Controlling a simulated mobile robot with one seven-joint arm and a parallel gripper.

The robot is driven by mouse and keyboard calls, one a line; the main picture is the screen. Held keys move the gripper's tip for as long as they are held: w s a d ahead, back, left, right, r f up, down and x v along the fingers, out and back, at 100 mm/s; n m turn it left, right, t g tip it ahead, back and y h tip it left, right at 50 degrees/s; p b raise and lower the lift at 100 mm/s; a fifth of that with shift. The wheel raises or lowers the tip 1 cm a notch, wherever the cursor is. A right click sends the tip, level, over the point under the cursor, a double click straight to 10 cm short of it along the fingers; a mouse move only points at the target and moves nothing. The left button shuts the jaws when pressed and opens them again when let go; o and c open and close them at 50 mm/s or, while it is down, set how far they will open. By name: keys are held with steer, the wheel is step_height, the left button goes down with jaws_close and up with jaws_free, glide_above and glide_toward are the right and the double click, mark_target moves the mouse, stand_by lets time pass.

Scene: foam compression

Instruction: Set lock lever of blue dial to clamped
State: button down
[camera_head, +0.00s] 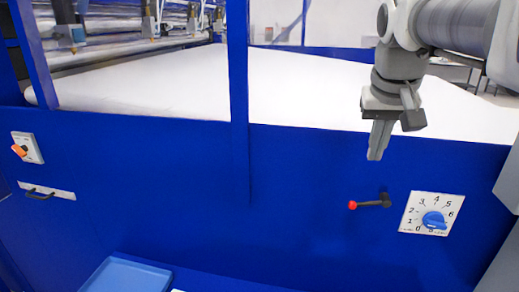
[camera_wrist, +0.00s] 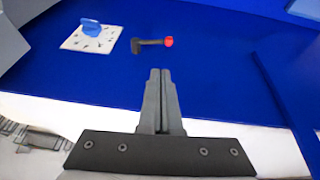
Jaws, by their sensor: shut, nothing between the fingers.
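The blue dial (camera_head: 434,220) sits on a white numbered plate on the blue machine panel, at the right in the head view. It also shows at the upper left in the wrist view (camera_wrist: 90,27). Just left of it in the head view is the lock lever (camera_head: 372,204), a dark arm with a red knob at its left end, lying roughly level. In the wrist view the lever (camera_wrist: 150,42) has its red knob at the right. My gripper (camera_head: 375,157) is shut and empty, above the lever and apart from it; its fingers (camera_wrist: 161,72) point toward the panel.
An orange switch (camera_head: 20,150) and a dark handle on a white plate (camera_head: 46,191) are on the panel's left. A blue tray (camera_head: 128,276) lies at the bottom. White foam (camera_head: 330,90) lies behind the panel. A blue upright post (camera_head: 238,90) stands left of my arm.

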mark_target(363, 203)
stand_by(0.3)
steer(key=x, duration=1.4)
steer(key=shift+s, duration=0.35)
steer(key=shift+w+f, duration=0.1)
steer(key=shift+f, duration=0.05)
